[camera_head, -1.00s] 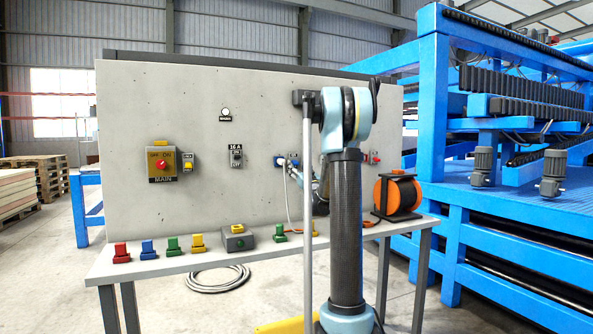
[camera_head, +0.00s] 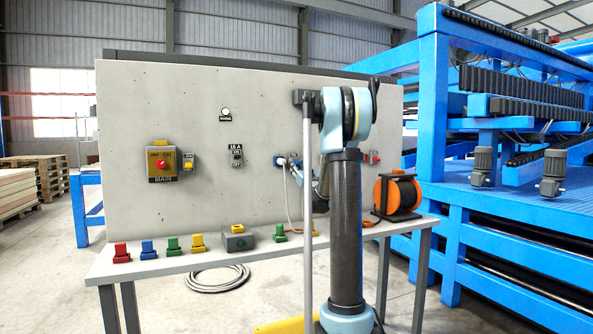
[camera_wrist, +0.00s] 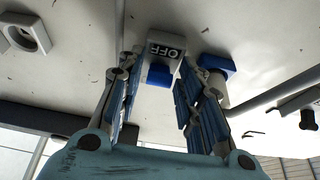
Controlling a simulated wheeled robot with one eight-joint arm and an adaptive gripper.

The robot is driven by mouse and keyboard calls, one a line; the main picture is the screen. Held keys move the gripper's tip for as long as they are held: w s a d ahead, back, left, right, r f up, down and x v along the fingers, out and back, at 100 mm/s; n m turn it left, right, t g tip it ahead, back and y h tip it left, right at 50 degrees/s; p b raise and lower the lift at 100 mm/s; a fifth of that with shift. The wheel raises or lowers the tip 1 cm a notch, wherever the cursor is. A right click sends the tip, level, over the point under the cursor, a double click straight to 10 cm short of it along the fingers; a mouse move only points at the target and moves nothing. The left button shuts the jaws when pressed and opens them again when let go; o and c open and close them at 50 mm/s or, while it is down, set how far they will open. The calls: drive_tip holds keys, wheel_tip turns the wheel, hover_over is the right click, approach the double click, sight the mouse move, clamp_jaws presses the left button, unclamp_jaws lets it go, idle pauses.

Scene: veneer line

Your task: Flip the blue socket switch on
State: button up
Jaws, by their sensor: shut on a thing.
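The blue socket switch (camera_wrist: 159,74) is in the wrist view, a pale housing with a blue rocker and a label that reads OFF, upside down. My gripper (camera_wrist: 160,90) has one finger on each side of it and is shut on it. The blue socket (camera_wrist: 218,66) is just right of the switch, beside the right finger. In the head view the blue socket (camera_head: 280,161) is on the grey panel with a pale cable at it. My arm hides most of my gripper and the switch there.
The panel (camera_head: 200,105) carries a yellow main switch (camera_head: 162,164) and a 16 A switch (camera_head: 237,156). Coloured plugs stand on the shelf (camera_head: 185,262) below. An orange cable reel (camera_head: 398,194) stands at the right. A round fitting (camera_wrist: 25,35) shows at the wrist view's upper left.

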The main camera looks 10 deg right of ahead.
drive_tip(key=shift+r+g, duration=0.15)
drive_tip(key=shift+g, duration=0.15)
drive_tip(key=shift+s+r+g+h, duration=0.1)
drive_tip(key=shift+r+g+h, duration=0.25)
drive_tip(key=shift+g, duration=0.5)
drive_tip(key=shift+s+r+g+h, duration=0.15)
drive_tip(key=shift+r+g, duration=0.3)
drive_tip(key=shift+g, duration=0.4)
drive_tip(key=shift+w+r+g+h, duration=0.1)
drive_tip(key=shift+r+g+h, duration=0.2)
drive_tip(key=shift+g, duration=0.45)
drive_tip(key=shift+w+r+g+h, duration=0.1)
drive_tip(key=shift+r+g+h, duration=0.2)
drive_tip(key=shift+g, duration=0.45)
drive_tip(key=shift+r+g, duration=0.1)
drive_tip(key=shift+g, duration=0.2)
drive_tip(key=o, duration=1.1)
drive_tip(key=shift+w, duration=0.1)
drive_tip(key=shift+c, duration=0.2)
approach(294, 160)
drive_tip(key=v, duration=0.5)
drive_tip(key=shift+d, duration=0.1)
